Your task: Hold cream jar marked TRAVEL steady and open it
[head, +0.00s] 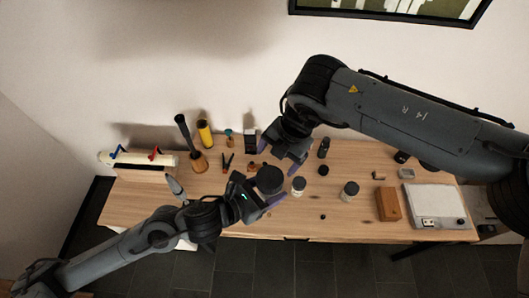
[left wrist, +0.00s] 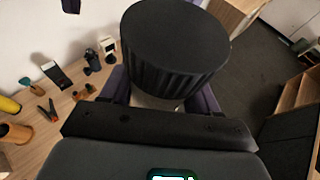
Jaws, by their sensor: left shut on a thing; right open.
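A jar with a wide, black, ribbed lid (head: 270,178) is held by my left gripper (head: 264,190) above the table. In the left wrist view the lid (left wrist: 175,45) fills the top middle, with a narrow pale strip of the jar body (left wrist: 155,101) below it. The purple fingers of my left gripper (left wrist: 160,100) are shut around the body, below the lid. No TRAVEL mark is readable, so I cannot confirm which jar this is. My right gripper (head: 287,155) is open and empty, above and slightly right of the lid in the head view.
Two smaller dark-lidded jars, one nearer (head: 298,186) and one further right (head: 350,190), stand on the wooden table (head: 270,226). A brown block (head: 388,204) and a white box (head: 434,205) are at the right. Yellow (head: 205,133) and black-topped upright items stand back left.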

